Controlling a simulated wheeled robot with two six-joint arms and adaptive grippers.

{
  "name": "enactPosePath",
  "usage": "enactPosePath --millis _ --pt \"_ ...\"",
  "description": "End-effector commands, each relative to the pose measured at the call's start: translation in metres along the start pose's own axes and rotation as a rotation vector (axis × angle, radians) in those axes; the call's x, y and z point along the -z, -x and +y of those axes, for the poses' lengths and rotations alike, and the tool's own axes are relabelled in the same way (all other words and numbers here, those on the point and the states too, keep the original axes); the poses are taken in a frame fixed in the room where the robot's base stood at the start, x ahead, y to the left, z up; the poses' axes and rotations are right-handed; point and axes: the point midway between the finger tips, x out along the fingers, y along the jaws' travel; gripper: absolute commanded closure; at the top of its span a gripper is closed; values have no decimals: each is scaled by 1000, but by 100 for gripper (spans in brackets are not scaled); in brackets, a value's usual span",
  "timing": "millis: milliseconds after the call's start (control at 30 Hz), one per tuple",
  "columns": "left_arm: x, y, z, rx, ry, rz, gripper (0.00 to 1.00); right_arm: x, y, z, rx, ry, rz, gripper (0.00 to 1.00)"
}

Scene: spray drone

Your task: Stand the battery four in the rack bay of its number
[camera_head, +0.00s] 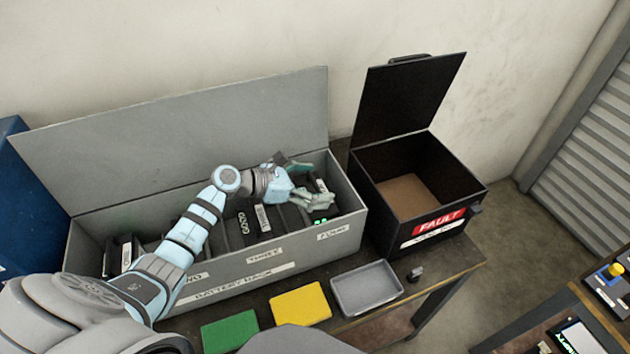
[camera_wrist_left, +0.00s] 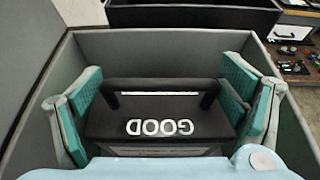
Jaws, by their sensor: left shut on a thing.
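The grey battery rack (camera_head: 255,265) is an open long box with its lid raised; front labels include THREE and FOUR. My left gripper (camera_head: 308,184) is inside its right end, behind the FOUR label. My right gripper is not in view.
Other dark batteries (camera_head: 242,224) stand in the rack to the left. An open black FAULT box (camera_head: 410,185) stands right of the rack. A green pad (camera_head: 230,332), a yellow pad (camera_head: 300,304) and a grey tray (camera_head: 366,289) lie in front.

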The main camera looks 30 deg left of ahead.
Motion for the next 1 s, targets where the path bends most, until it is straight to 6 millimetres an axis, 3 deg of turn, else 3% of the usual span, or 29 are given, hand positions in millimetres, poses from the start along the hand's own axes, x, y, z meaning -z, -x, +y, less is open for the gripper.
enactPosePath --millis 400,433,500,833,1000 --pt "4 -3 1 -1 -1 -7 72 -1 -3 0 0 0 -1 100" --pt "7 -3 0 0 1 0 8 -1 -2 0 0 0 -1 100" --pt "7 -3 0 0 1 0 0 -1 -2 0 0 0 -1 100" --pt "6 -2 0 0 0 0 0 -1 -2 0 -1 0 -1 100" --pt "-6 6 1 -2 -2 2 0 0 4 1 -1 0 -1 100"
